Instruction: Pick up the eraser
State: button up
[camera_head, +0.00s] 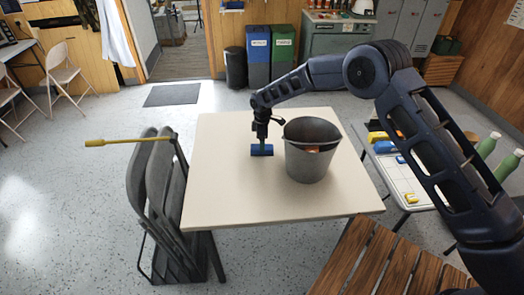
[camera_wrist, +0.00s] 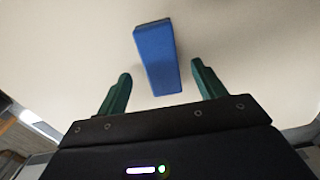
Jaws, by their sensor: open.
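The eraser (camera_head: 261,151) is a blue block lying on the beige table, left of the metal bucket. In the wrist view the blue eraser (camera_wrist: 158,58) lies lengthwise ahead of and between the two green fingers. My gripper (camera_head: 262,137) is over the eraser in the head view, its fingertips partly hiding it. In the wrist view my gripper (camera_wrist: 161,72) is open, with a gap on each side of the eraser. I see no contact between fingers and eraser; the height above the table is hard to tell.
A grey metal bucket (camera_head: 308,165) with something orange inside stands close right of the gripper. The beige table (camera_head: 235,195) is otherwise bare. Folded grey chairs (camera_head: 165,200) lean at its left edge, a yellow-handled tool (camera_head: 125,141) across them. A wooden slatted surface (camera_head: 375,262) is in front.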

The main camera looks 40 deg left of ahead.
notch_tip(320, 180, down, 4)
jog(key=shift+s+f, duration=0.1)
jog(key=shift+f, duration=0.1)
jog(key=shift+c, duration=0.4)
jog(key=c, duration=1)
jog(key=shift+r, duration=0.1)
